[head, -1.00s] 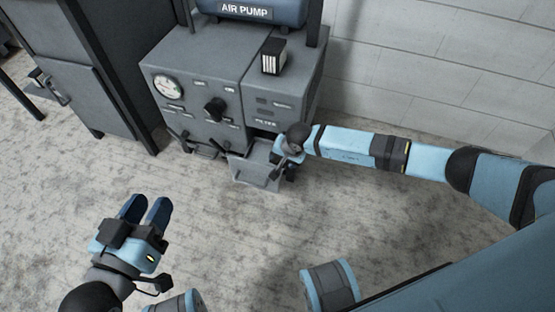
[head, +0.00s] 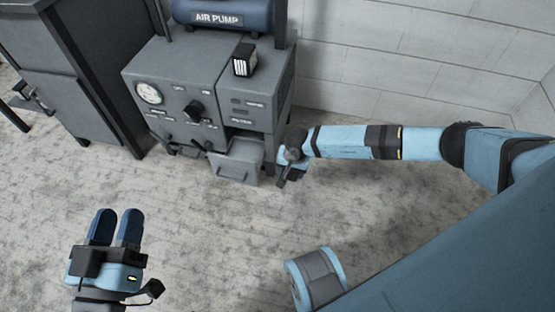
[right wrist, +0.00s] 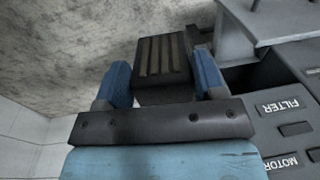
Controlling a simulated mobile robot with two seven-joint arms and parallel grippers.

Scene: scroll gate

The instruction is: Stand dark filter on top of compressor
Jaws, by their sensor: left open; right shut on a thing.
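The compressor (head: 165,70) is a grey cabinet with a gauge and knob on its front. A black-framed filter with white pleats (head: 244,60) stands on its top. My right gripper (right wrist: 162,85) is shut on the dark filter (right wrist: 160,58), a black block with brownish-grey slats, in the right wrist view. In the head view my right gripper (head: 283,178) is low, just right of the compressor's open flap; the dark filter is not clearly visible there. My left gripper (head: 117,215) is open and empty above the floor at lower left.
The open flap (head: 236,165) hangs out below the filter slot, low on the compressor. A blue air pump tank (head: 222,17) sits at the back of the top. A dark cabinet (head: 65,85) stands to the left. The floor in front is clear.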

